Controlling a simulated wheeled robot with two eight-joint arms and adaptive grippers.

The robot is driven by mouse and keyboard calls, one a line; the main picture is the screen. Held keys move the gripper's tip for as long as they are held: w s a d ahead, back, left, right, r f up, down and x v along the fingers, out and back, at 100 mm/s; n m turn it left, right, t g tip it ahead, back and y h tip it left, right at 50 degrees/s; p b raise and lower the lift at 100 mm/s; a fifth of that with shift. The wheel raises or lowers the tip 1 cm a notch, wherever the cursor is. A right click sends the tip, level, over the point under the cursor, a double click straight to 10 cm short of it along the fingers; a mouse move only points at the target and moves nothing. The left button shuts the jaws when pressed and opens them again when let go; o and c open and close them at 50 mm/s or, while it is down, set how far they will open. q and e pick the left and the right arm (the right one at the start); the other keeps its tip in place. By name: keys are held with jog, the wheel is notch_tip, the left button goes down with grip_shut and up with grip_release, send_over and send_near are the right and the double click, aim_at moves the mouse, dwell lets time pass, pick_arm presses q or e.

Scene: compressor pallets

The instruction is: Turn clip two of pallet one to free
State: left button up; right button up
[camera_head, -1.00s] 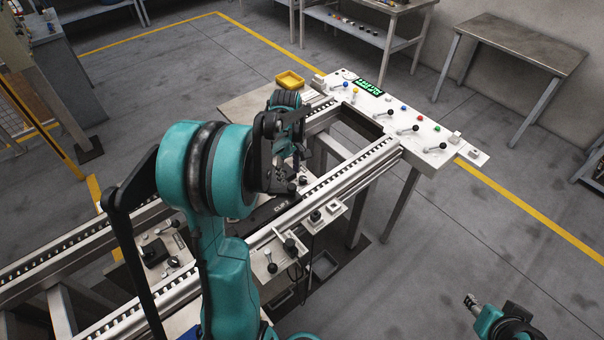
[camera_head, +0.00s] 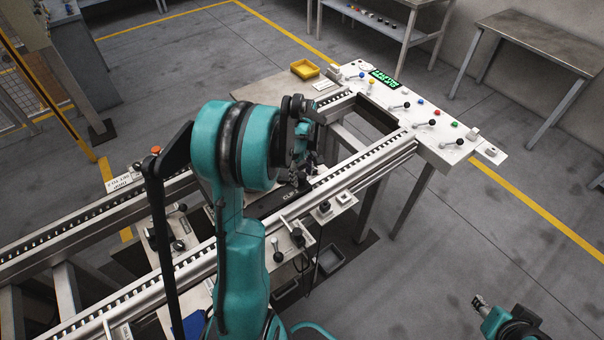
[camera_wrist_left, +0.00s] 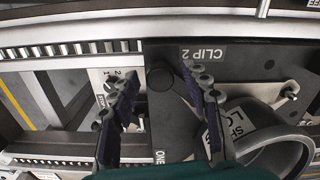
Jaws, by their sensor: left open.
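The pallet (camera_head: 270,203) is a dark plate between the two conveyor rails, with a white CLIP 2 label. In the left wrist view, the CLIP 2 label (camera_wrist_left: 205,54) lies just beyond my left fingertips. My left gripper (camera_wrist_left: 163,84) is open over the plate, its dark-padded fingers apart. A round dark knob (camera_wrist_left: 160,76) shows between the fingertips; I cannot tell whether it is part of the clip. In the head view my left gripper (camera_head: 304,172) is small and partly hidden by its own arm. My right gripper (camera_head: 479,302) is at the lower right, away from the pallet.
A grey cylinder (camera_wrist_left: 285,155) with lettering stands close beside the right-hand finger in the wrist view. Conveyor rails (camera_head: 345,180) run along both sides of the pallet.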

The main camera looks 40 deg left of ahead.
pick_arm(q)
grip_shut()
jog(key=shift+m, duration=0.4)
jog(key=m, duration=0.4)
jog(key=shift+m, duration=2.2)
